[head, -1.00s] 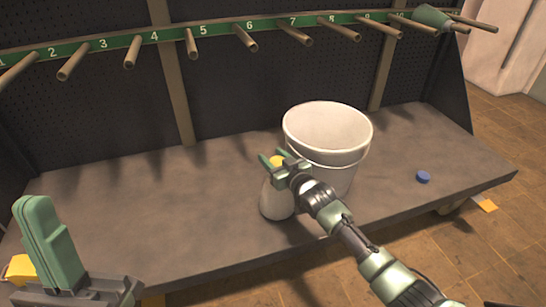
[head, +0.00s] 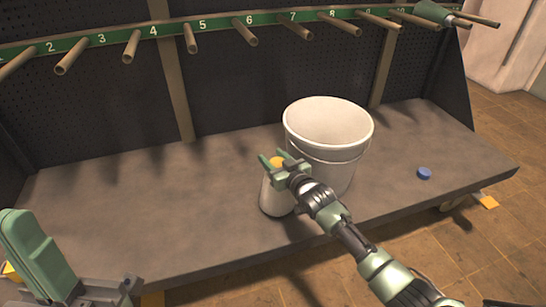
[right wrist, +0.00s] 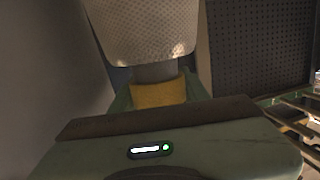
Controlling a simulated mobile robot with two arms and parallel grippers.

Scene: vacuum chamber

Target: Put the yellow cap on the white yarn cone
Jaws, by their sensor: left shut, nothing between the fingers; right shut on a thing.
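The white yarn cone (head: 275,198) stands upright on the grey shelf, just left of the white bucket. My right gripper (head: 278,163) is at the top of the cone, shut on the yellow cap (head: 277,161). In the right wrist view, the cap (right wrist: 160,93) is between the green fingers, against the narrow grey neck of the cone (right wrist: 150,35). I cannot tell whether the cap is fully seated. My left gripper (head: 18,225) is shut and empty at the lower left, away from the cone.
The large white bucket (head: 325,155) stands close beside the cone and my right gripper. A blue cap (head: 424,173) lies on the right of the shelf (head: 130,215). Numbered pegs (head: 244,30) run along the back, and a green cone (head: 432,12) is at the far right. The shelf's left half is clear.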

